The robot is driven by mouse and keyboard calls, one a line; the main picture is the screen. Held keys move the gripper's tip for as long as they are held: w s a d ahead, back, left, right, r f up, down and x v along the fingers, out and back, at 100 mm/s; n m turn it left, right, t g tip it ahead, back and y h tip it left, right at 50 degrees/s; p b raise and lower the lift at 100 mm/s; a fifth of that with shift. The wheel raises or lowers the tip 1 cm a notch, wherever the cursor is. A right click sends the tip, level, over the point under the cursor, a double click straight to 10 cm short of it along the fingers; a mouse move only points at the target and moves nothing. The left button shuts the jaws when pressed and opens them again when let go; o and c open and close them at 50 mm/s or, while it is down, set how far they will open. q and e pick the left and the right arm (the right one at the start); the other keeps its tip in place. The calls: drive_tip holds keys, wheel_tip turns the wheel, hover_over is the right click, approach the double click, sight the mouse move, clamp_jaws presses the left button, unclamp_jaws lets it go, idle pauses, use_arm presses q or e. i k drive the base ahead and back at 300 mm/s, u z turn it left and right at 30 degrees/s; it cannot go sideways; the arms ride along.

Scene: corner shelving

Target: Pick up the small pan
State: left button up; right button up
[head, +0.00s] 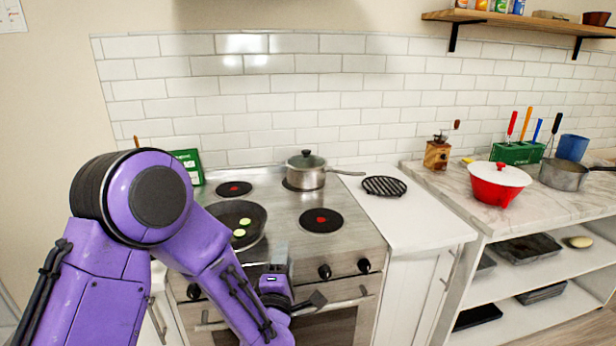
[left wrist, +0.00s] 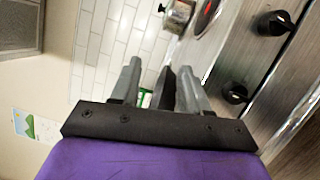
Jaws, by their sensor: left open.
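A black frying pan (head: 252,236) with two green slices in it sits on the front left of the stove. A lidded metal saucepan (head: 306,178) stands on a back burner, its handle to the right. A smaller-looking grey pan (head: 562,177) stands on the marble counter at the right. I cannot tell for sure which one is the small pan. My left gripper (head: 287,274) is open and empty at the stove's front edge, near the frying pan. In the left wrist view its fingers (left wrist: 160,72) are apart, with a dark shape, perhaps the frying pan, showing between them. My right gripper is not in view.
The stove front has black knobs (head: 325,272). A black rack (head: 384,186) lies on the white counter. A red pot (head: 496,188), a wooden grinder (head: 437,155) and a green utensil holder (head: 518,152) stand on the marble counter. My left arm covers the stove's front left.

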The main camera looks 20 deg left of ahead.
sight(298, 180)
drive_tip(key=i, duration=1.5)
